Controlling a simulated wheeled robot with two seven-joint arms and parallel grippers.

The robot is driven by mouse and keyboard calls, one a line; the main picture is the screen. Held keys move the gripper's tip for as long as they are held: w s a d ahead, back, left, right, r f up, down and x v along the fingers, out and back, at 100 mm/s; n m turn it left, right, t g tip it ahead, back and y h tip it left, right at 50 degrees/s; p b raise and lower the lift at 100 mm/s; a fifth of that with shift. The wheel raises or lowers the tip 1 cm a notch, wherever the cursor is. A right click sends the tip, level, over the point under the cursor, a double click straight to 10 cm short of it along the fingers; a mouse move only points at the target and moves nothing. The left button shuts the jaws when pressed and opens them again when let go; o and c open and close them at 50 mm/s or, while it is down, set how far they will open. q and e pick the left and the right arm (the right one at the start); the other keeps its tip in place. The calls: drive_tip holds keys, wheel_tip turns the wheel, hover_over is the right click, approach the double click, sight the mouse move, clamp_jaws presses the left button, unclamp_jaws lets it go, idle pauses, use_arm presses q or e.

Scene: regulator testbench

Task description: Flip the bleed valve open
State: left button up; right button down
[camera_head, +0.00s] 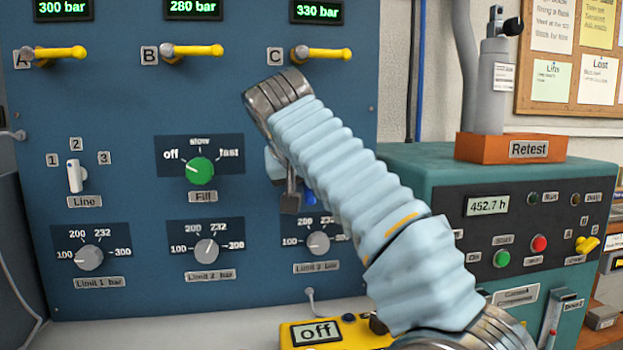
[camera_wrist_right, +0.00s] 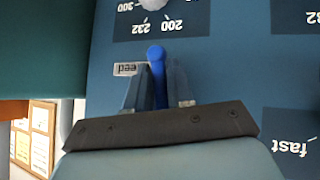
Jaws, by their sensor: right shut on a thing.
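The bleed valve has a blue lever (camera_wrist_right: 157,75), which shows in the right wrist view beside a label ending in "eed" (camera_wrist_right: 128,69). That view is upside down. My right gripper (camera_wrist_right: 160,88) has one finger on each side of the lever and is shut on it. In the head view my right gripper (camera_head: 291,200) is at the panel, right of the Fill knob, mostly behind my own arm. Only a small blue bit of the lever (camera_head: 310,201) shows there. My left gripper is in neither view.
The blue panel (camera_head: 120,120) carries yellow levers A (camera_head: 60,54), B (camera_head: 195,51) and C (camera_head: 325,54) above. The Fill knob (camera_head: 200,171) is to the left, and the Limit 3 knob (camera_head: 318,243) is just below my gripper. A green test machine (camera_head: 420,165) stands at right.

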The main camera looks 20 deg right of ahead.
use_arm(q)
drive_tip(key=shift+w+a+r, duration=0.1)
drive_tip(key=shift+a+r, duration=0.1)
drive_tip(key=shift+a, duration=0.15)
use_arm(e)
drive_tip(key=shift+w+a+m+y, duration=0.1)
drive_tip(key=shift+a+m+y, duration=0.35)
drive_tip(key=shift+y, duration=0.55)
drive_tip(key=shift+f, duration=0.1)
drive_tip(key=c, duration=1.1)
unclamp_jaws()
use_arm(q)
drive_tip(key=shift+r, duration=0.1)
